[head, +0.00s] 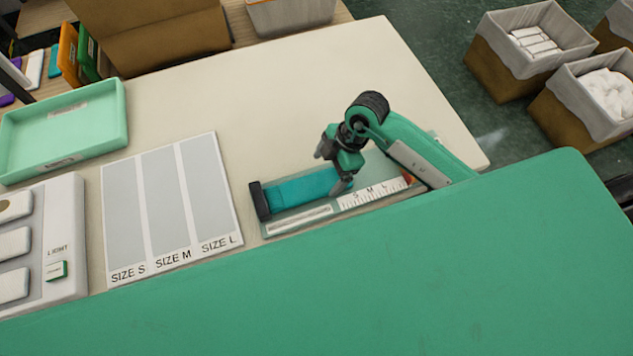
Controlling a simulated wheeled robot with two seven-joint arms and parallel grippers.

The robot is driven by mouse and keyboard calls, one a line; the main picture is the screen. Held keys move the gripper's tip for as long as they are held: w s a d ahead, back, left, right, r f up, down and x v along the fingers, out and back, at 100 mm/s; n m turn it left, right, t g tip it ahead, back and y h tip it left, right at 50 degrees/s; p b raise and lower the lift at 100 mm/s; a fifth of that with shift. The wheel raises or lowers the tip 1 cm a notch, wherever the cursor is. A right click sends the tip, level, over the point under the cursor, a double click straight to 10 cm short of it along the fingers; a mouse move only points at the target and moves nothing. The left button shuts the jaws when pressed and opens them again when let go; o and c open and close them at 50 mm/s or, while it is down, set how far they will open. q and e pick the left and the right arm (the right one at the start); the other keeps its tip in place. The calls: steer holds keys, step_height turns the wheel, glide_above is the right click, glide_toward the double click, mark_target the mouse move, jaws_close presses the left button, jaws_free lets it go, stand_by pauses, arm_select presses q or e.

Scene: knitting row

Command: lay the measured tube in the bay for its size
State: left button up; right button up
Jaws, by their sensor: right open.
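A teal tube (300,188) lies flat on the measuring board (297,215), its left end by the dark stop block (260,201). The board has a white scale strip (375,195) marked S, M and L along its near side. My right gripper (335,172) is open over the right part of the tube and hides its right end; I cannot tell whether the fingers touch it. Left of the board lies the sheet with three empty grey bays, SIZE S (123,215), SIZE M (164,200) and SIZE L (205,190). My left gripper is out of view.
A mint tray (122,118) stands at the back left. Lined bins (527,45) stand on the floor at right. The table (260,90) behind the board is clear.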

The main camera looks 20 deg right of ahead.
mark_target(318, 183)
steer(key=shift+a+f+p, duration=0.2)
steer(key=shift+f+p, duration=0.2)
steer(key=shift+f, duration=0.15)
steer(key=p+x, duration=0.1)
steer(key=x, duration=0.2)
steer(key=shift+w+f, duration=0.1)
steer(key=shift+f, duration=0.15)
steer(key=shift+a+f, duration=0.2)
steer(key=shift+f, duration=0.2)
steer(key=shift+c, duration=0.2)
steer(key=c, duration=1.1)
steer(key=shift+r, duration=0.15)
